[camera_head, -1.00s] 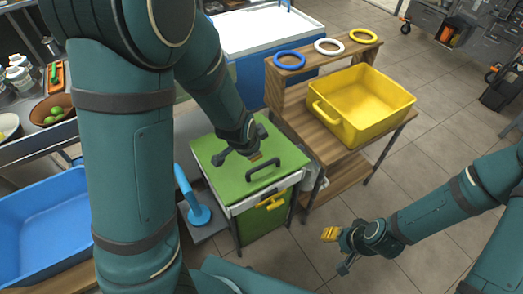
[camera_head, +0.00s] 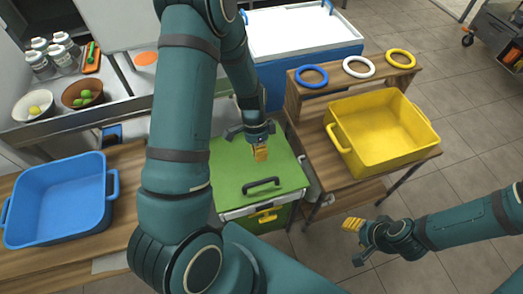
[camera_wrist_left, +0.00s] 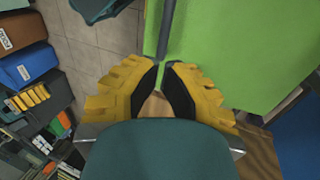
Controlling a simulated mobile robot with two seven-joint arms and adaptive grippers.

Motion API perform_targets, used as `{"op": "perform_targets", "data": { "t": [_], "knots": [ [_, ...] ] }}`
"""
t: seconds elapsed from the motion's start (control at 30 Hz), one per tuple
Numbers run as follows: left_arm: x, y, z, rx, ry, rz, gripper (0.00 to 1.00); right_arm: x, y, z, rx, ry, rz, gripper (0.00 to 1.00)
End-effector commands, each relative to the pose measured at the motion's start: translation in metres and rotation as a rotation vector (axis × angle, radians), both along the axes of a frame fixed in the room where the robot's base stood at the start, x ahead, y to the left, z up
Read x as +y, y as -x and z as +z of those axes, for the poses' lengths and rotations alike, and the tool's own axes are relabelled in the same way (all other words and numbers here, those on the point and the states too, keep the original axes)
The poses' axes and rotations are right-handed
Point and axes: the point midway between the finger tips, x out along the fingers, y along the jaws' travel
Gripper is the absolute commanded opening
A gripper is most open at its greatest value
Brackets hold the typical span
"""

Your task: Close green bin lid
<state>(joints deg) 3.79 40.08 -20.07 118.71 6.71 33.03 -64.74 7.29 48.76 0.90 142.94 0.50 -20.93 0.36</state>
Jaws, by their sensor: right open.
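The green bin lid (camera_head: 238,172) lies flat, or nearly so, over the bin's white rim, with a dark bar handle (camera_head: 262,186) near its front edge. The green bin front shows below, with a yellow handle (camera_head: 266,217). My left gripper (camera_head: 261,153) is above the lid, behind the handle and apart from it. My right gripper (camera_head: 353,224) is open and empty over the floor at right.
A yellow crate (camera_head: 350,150) stands on a wooden stand right of the bin, below blue, white and yellow rings (camera_head: 400,58). A blue basin (camera_head: 62,200) is on the left table. A white-topped blue cooler (camera_head: 305,70) stands behind.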

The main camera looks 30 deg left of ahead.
Motion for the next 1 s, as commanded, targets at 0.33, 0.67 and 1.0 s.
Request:
{"op": "perform_targets", "data": {
  "t": [0.33,0.67,1.0],
  "knots": [
    [-0.017,0.015,-0.067,0.003,-0.001,-0.001,0.00,0.001,0.004,-0.012,0.008,-0.002,0.006,0.47],
    [-0.026,0.022,-0.099,-0.001,-0.001,0.000,0.00,0.001,0.005,-0.017,0.012,-0.003,0.010,0.47],
    [-0.027,0.022,-0.101,-0.002,-0.001,-0.001,0.00,0.001,0.005,-0.017,0.012,-0.003,0.010,0.47]
  ]
}}
